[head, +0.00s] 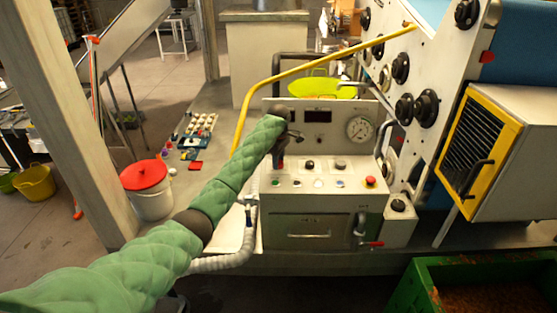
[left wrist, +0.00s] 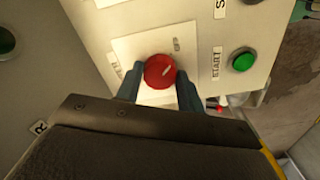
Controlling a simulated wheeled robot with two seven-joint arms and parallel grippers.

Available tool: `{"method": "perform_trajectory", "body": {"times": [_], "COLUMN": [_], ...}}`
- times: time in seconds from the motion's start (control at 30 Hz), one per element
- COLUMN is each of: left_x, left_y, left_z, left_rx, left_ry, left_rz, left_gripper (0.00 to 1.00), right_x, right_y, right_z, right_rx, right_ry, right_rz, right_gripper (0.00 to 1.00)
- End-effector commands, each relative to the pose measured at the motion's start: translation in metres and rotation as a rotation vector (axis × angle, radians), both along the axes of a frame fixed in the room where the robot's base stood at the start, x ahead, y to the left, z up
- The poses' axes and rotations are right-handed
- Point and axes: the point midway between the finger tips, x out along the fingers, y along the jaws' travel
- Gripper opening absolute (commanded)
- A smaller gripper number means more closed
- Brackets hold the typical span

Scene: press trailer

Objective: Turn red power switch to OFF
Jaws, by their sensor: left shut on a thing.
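The red power switch (left wrist: 160,71) is a round red knob with a pale mark, on a white plate (left wrist: 128,45) of the control panel. In the left wrist view my left gripper (left wrist: 160,80) has its two fingers on either side of the knob, shut on it. In the head view my left gripper (head: 284,138) is at the upper left of the control panel (head: 320,183), and it hides most of the switch. My right gripper is not in view.
A green START button (left wrist: 243,61) is beside the switch. A red button (head: 370,181) and a pressure gauge (head: 359,128) are on the panel's right. A yellow pipe (head: 330,59) arches behind. A white bucket with a red lid (head: 145,176) stands left.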

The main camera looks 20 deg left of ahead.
Motion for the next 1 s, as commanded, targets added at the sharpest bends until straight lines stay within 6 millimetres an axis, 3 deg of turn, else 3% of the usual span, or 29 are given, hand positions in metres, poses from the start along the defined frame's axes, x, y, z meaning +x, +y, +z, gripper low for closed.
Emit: {"method": "perform_trajectory", "body": {"times": [0.67,0.7,0.8,1.0], "left_x": [0.0012,0.0012,0.001,0.0005], "left_y": [0.0004,0.0004,0.0003,0.0001], "left_z": [0.0028,0.0028,0.0023,0.0012], "left_rx": [-0.001,-0.001,-0.001,0.0], "left_ry": [-0.004,-0.004,-0.004,-0.002], "left_rz": [0.065,0.065,0.065,0.064], "left_gripper": [0.15,0.41,0.59,0.59], "right_x": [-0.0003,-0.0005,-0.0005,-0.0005], "right_y": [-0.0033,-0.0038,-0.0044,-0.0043], "right_z": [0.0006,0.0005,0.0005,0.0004], "right_rx": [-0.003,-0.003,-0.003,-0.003], "right_ry": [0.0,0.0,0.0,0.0], "right_rz": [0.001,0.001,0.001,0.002], "right_gripper": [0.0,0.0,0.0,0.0]}}
